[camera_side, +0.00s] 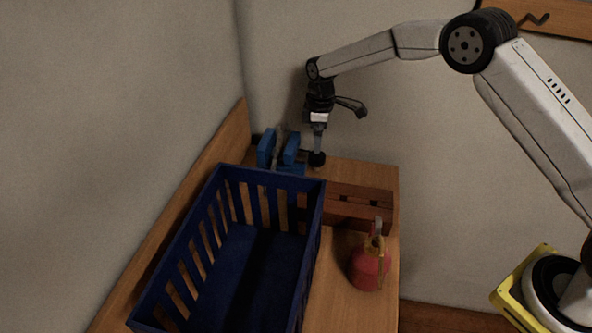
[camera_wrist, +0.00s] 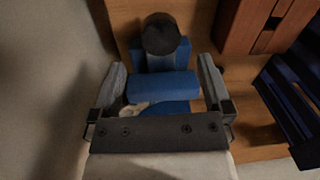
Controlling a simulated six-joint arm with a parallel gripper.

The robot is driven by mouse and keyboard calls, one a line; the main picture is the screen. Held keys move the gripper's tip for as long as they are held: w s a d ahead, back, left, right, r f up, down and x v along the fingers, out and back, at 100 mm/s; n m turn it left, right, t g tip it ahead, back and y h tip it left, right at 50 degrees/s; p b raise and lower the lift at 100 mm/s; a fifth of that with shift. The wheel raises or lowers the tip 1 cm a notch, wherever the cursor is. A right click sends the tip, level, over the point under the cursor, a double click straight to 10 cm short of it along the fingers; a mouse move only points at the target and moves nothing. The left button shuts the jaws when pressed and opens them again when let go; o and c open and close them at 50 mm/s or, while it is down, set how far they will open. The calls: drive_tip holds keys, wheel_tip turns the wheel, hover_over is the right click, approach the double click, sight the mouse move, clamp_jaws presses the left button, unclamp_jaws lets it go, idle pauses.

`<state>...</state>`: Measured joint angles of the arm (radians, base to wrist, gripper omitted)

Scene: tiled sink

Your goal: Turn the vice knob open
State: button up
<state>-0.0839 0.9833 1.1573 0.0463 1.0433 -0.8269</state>
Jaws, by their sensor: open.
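The blue vice (camera_side: 283,152) stands on the far end of the wooden table, near the wall. Its round black knob (camera_side: 317,159) is on its right side. In the wrist view the knob (camera_wrist: 161,33) is at the top, beyond the blue vice body (camera_wrist: 163,88). My gripper (camera_side: 318,146) points down at the knob in the side view; contact cannot be told. In the wrist view my gripper (camera_wrist: 162,64) is open, with its fingers apart on either side of the vice body. Nothing is held; the knob appears ahead of the fingertips.
A dark blue slatted crate (camera_side: 314,240) stands in front of the vice. A brown wooden block (camera_side: 362,203) lies right of the crate. A red can (camera_side: 366,268) stands nearer the table's right edge. A wooden board (camera_side: 190,195) and wall bound the left.

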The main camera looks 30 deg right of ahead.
drive_tip(key=shift+s+a+f, duration=0.1)
drive_tip(key=shift+f, duration=2.6)
drive_tip(key=shift+c, duration=0.2)
drive_tip(key=c, duration=1.2)
drive_tip(key=shift+n, duration=2.2)
drive_tip(key=o, duration=1.2)
drive_tip(key=shift+o, duration=0.2)
drive_tip(key=shift+r, duration=0.1)
drive_tip(key=shift+w+r, duration=0.2)
drive_tip(key=shift+r, duration=3.6)
